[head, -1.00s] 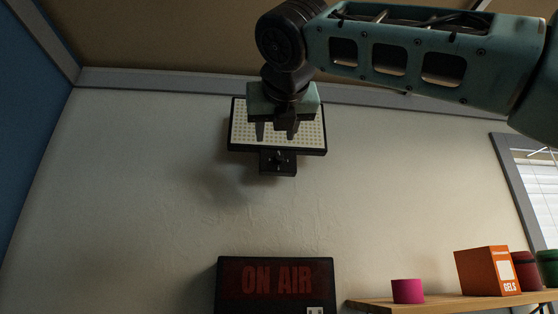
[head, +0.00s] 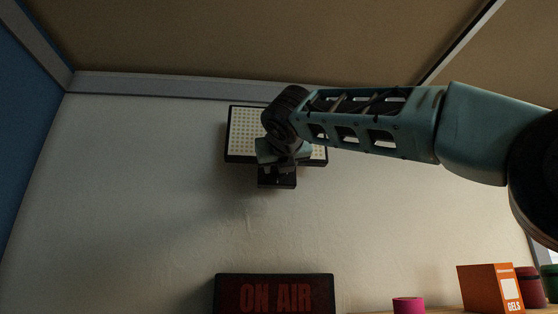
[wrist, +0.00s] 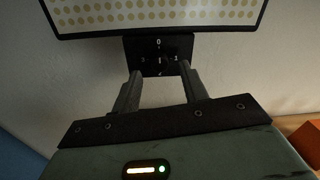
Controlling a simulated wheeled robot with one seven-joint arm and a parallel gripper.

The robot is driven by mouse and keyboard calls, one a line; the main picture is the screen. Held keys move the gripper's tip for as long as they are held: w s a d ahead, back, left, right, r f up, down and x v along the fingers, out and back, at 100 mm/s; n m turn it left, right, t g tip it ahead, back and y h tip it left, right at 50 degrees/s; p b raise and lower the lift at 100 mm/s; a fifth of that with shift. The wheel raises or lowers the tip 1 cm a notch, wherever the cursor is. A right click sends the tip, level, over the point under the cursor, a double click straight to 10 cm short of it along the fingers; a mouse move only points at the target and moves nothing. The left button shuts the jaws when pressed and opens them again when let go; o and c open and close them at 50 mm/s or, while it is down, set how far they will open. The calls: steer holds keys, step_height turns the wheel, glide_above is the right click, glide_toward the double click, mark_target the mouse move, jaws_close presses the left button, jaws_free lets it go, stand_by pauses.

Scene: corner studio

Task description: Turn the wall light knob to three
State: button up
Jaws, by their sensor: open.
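The wall light (head: 243,132) is a black-framed panel with a dotted cream face, high on the wall. Its small black control box (head: 277,182) hangs under it and shows in the wrist view (wrist: 143,46) with pale marks around a dark knob (wrist: 161,62). A 0 is at the top; the other marks are small, and the knob's setting cannot be told. My gripper (wrist: 160,70) is open, its two fingers apart on either side of the box's lower part, pointing at it. Contact with the knob cannot be told. In the head view my gripper (head: 281,168) partly covers the box's top.
An ON AIR sign (head: 274,296) is on the wall below. A pink roll (head: 408,305), an orange GELS box (head: 490,289) and red and green cans stand at the lower right. The ceiling is close above; the wall left of the light is clear.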

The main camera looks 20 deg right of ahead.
steer(key=shift+p+x, duration=0.3)
steer(key=shift+x, duration=0.9)
jaws_close()
steer(key=shift+m, duration=0.3)
